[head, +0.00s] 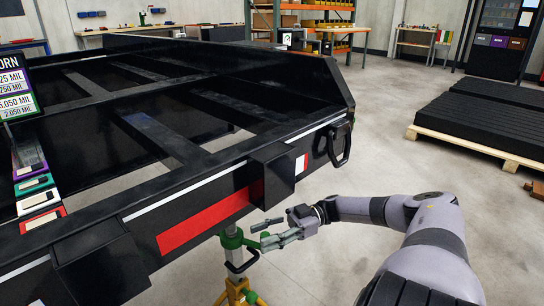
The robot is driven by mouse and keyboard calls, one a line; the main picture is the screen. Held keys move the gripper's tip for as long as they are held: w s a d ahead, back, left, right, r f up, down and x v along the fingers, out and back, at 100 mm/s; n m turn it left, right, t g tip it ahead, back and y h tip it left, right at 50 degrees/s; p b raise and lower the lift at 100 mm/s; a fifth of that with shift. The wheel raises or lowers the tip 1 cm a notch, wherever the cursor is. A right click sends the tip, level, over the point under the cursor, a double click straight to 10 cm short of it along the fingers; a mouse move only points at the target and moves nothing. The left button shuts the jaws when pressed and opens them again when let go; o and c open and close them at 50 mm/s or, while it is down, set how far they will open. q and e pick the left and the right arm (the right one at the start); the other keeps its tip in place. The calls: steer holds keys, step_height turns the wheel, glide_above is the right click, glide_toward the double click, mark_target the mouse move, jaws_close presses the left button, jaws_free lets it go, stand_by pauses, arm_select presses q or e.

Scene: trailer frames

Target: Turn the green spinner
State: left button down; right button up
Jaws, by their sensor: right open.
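The green spinner (232,240) sits at the top of a yellow stand, under the near edge of the black trailer frame (287,170). My right gripper (264,233) reaches in from the right, just right of the spinner, with its fingers pointing left toward it. The fingers are open. They are very close to the spinner's right side, and I cannot tell whether they touch it. My left gripper is not in view.
The yellow stand (238,292) shows at the bottom edge. A red panel (205,220) and black blocks line the trailer's near edge above the spinner. Dark beams lie on a pallet (459,142) at right. A shelf (318,22) stands behind.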

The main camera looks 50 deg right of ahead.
steer(key=v, duration=1.1)
steer(key=shift+s+d, duration=0.25)
steer(key=shift+d, duration=0.1)
stand_by(0.7)
